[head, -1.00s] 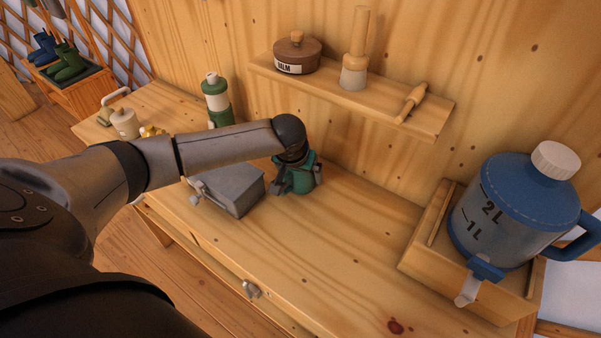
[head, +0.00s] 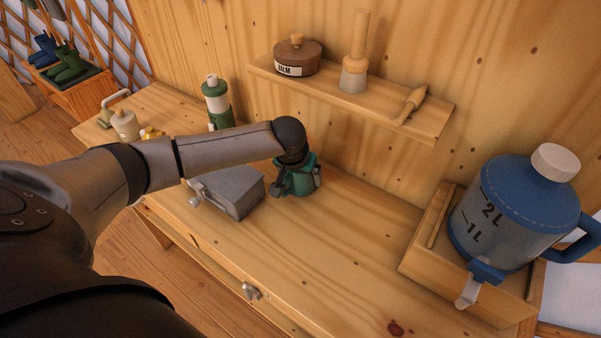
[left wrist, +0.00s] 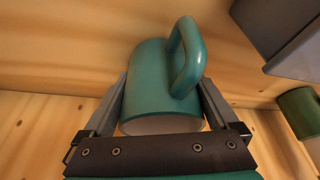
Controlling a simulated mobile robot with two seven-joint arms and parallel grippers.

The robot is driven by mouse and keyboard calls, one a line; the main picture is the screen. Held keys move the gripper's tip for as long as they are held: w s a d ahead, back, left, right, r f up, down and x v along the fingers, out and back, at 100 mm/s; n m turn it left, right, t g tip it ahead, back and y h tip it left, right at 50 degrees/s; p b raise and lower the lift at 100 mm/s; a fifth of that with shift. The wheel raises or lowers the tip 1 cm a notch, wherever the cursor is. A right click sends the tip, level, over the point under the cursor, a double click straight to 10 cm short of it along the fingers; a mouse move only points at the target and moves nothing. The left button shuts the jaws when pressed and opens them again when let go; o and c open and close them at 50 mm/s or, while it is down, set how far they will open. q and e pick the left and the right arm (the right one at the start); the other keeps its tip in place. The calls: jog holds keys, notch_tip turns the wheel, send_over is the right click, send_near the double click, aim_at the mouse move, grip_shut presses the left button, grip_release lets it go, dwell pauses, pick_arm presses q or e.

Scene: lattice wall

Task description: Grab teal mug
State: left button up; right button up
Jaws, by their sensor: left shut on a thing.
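The teal mug (head: 297,182) is on the wooden workbench, just right of a grey metal box. My left gripper (head: 298,176) reaches down over it from the left and partly hides it. In the left wrist view the teal mug (left wrist: 160,85) sits between the two fingers of my left gripper (left wrist: 163,100), which is shut on it. Its handle (left wrist: 187,55) points up and right in that view. I cannot tell whether the mug touches the bench. My right gripper is not in view.
The grey metal box (head: 232,192) stands close to the mug's left. A green and white bottle (head: 217,103) stands behind my arm. A wall shelf (head: 350,98) holds a balm pot (head: 298,57) and wooden tools. A blue jug (head: 515,215) stands right. The bench between mug and jug is clear.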

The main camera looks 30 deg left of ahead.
pick_arm(q)
jog(key=shift+r, duration=0.15)
jog(key=shift+s+r, duration=0.15)
jog(key=shift+r, duration=0.4)
notch_tip(320, 180, up, 5)
jog(key=shift+r+p, duration=0.15)
jog(key=shift+p, duration=0.75)
jog(key=shift+s+a+r, duration=0.1)
jog(key=shift+s+r, duration=0.15)
jog(key=shift+s, duration=0.35)
jog(key=s+a+p, duration=0.1)
jog(key=s, duration=1.7)
jog(key=shift+s+a, duration=0.2)
